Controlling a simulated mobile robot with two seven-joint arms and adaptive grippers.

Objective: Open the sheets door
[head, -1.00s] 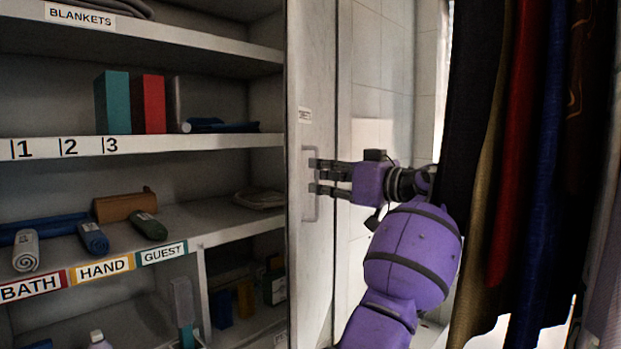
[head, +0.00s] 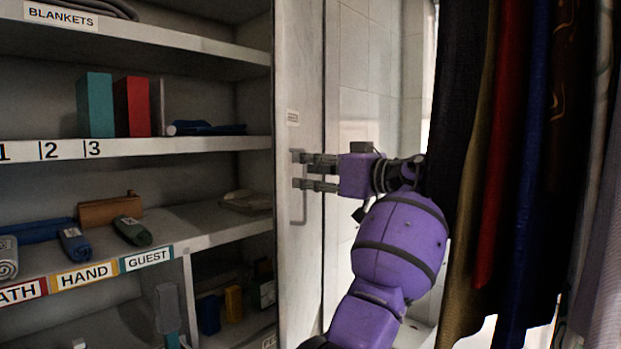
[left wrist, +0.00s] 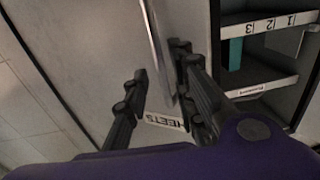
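The sheets door (head: 299,92) is a tall, narrow pale panel just right of the open shelves. Its small label (head: 293,117) is hard to read in the head view; the left wrist view shows the end of the word on the label (left wrist: 165,122). A thin vertical bar handle (head: 304,208) is on the door; it also shows in the left wrist view (left wrist: 158,48). My left gripper (head: 303,170) is at this handle. Its fingers (left wrist: 160,82) are apart, one on each side of the bar, with a visible gap on the left. My right gripper is out of view.
Open shelves (head: 200,148) with boxes, rolled towels and labels stand at left. Hanging dark, gold, red and blue cloths (head: 500,160) fill the right, close to my left arm. A tiled wall (head: 368,80) is behind the arm.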

